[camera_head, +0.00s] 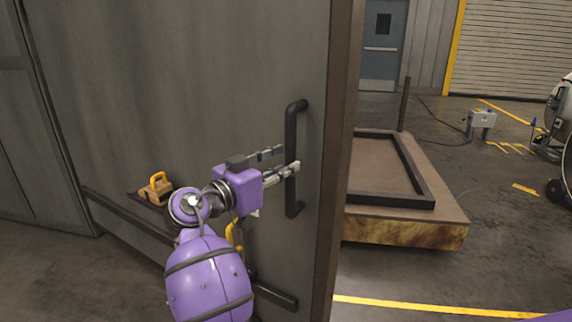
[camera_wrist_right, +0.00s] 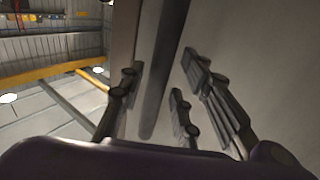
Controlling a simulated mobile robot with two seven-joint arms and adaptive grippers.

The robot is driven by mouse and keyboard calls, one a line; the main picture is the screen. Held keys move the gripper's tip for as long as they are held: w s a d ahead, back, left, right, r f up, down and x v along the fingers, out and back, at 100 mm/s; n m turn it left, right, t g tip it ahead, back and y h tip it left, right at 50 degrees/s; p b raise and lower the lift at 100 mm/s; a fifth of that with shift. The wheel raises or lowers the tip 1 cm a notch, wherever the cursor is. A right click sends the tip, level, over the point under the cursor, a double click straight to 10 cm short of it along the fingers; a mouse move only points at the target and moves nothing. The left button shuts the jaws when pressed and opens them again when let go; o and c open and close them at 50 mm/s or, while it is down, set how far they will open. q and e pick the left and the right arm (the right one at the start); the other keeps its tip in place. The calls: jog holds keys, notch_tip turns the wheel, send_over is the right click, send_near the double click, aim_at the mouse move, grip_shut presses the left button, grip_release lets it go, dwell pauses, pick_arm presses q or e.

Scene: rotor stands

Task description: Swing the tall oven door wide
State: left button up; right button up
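The tall grey oven door (camera_head: 230,70) fills the left and middle of the head view. Its brown right edge (camera_head: 340,120) stands upright; I cannot tell how far it is open. A dark vertical bar handle (camera_head: 291,150) is fixed near that edge. My right gripper (camera_head: 284,161) is at the handle's middle, one finger reaching across it. In the right wrist view the handle (camera_wrist_right: 160,70) runs between the spread fingers (camera_wrist_right: 155,100), with gaps on both sides, so the gripper is open around it. My left gripper is not in view.
A yellow latch (camera_head: 157,188) sits on the door left of my arm. A low platform with a dark frame (camera_head: 435,210) stands behind the door edge at right. A grey box (camera_head: 482,121) and a round machine (camera_head: 560,120) stand farther right.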

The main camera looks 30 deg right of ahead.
jog(key=shift+s+a+r, duration=0.1)
jog(key=shift+s+r, duration=0.05)
jog(key=shift+r, duration=0.05)
jog(key=shift+d+f, duration=0.15)
jog(key=shift+d, duration=0.2)
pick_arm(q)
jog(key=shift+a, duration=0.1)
pick_arm(e)
jog(key=v, duration=1.2)
